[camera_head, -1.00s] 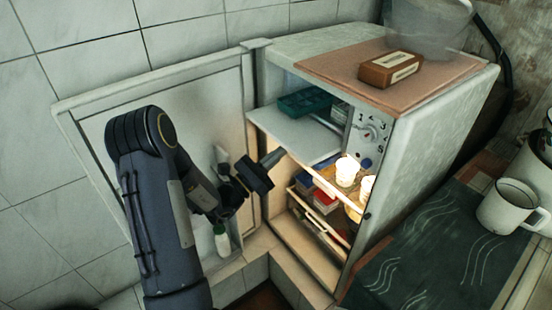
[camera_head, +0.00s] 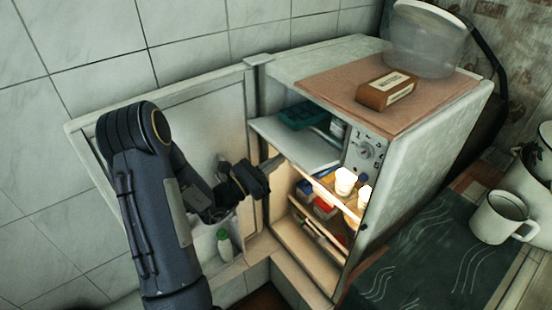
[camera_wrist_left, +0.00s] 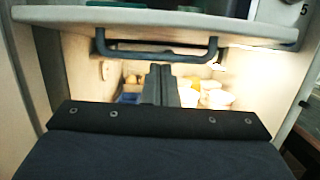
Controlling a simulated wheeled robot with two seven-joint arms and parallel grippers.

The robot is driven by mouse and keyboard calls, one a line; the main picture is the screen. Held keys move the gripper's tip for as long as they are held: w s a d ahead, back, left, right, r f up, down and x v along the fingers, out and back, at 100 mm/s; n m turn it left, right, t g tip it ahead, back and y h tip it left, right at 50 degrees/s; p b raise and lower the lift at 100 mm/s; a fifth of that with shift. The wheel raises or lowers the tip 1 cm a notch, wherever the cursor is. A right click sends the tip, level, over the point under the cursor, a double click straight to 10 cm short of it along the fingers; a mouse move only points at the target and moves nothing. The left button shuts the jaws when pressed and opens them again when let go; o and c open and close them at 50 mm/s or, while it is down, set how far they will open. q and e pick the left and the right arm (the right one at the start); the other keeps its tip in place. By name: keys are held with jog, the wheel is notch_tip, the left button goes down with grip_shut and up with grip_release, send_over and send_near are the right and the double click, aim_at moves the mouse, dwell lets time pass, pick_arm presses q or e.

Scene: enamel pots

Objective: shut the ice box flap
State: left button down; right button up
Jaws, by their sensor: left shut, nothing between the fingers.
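The ice box flap (camera_head: 290,142) is a pale panel at the top of the open fridge. It hangs open, folded out roughly level below the ice box opening. In the left wrist view the flap (camera_wrist_left: 160,22) crosses the top, with a dark bar handle (camera_wrist_left: 158,53) on its underside. My left gripper (camera_head: 262,178) is below and left of the flap's outer edge, at the fridge opening. Its fingers (camera_wrist_left: 160,70) are together and empty, pointing into the fridge below the flap. Whether they touch the handle is unclear. My right gripper is not in view.
The fridge door (camera_head: 190,120) stands wide open at left, behind my left arm. A teal tray (camera_head: 303,116) is inside the ice box. Lit shelves below hold white cups (camera_head: 345,182) and small boxes. A brown box (camera_head: 387,90) and a clear tub (camera_head: 428,40) stand on top.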

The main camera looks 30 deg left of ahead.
aim_at(273, 143)
pick_arm(q)
jog(key=r+g+y+p, duration=0.1)
jog(key=r+g+p, duration=0.1)
jog(key=p, duration=0.3)
jog(key=r+g+p, duration=0.2)
jog(key=r+p, duration=0.3)
jog(key=shift+s+r+y, duration=0.1)
jog(key=shift+s+y, duration=0.1)
jog(key=shift+y, duration=0.2)
jog(key=r+g+p, duration=0.1)
jog(key=r+p, duration=0.1)
jog(key=p, duration=0.1)
jog(key=w+r+g+y+p, duration=0.1)
jog(key=r+g+p, duration=0.1)
jog(key=p, duration=0.1)
jog(key=shift+w+d+p, duration=0.15)
jog(key=shift+d+p, duration=0.05)
jog(key=shift+p, duration=0.1)
jog(key=shift+w+d+r+g+y+p, duration=0.1)
jog(key=shift+w+r+g+y+p, duration=0.05)
jog(key=shift+r+g+y+p, duration=0.2)
jog(key=shift+w+d+r+p, duration=0.3)
jog(key=shift+w+r+p, duration=0.05)
jog(key=shift+w+r, duration=0.5)
jog(key=shift+w+d+r, duration=0.25)
jog(key=shift+w+r, duration=0.3)
jog(key=shift+w, duration=0.05)
jog(key=shift+w+d+r, duration=0.25)
jog(key=shift+w+r, duration=0.3)
jog(key=shift+w, duration=0.05)
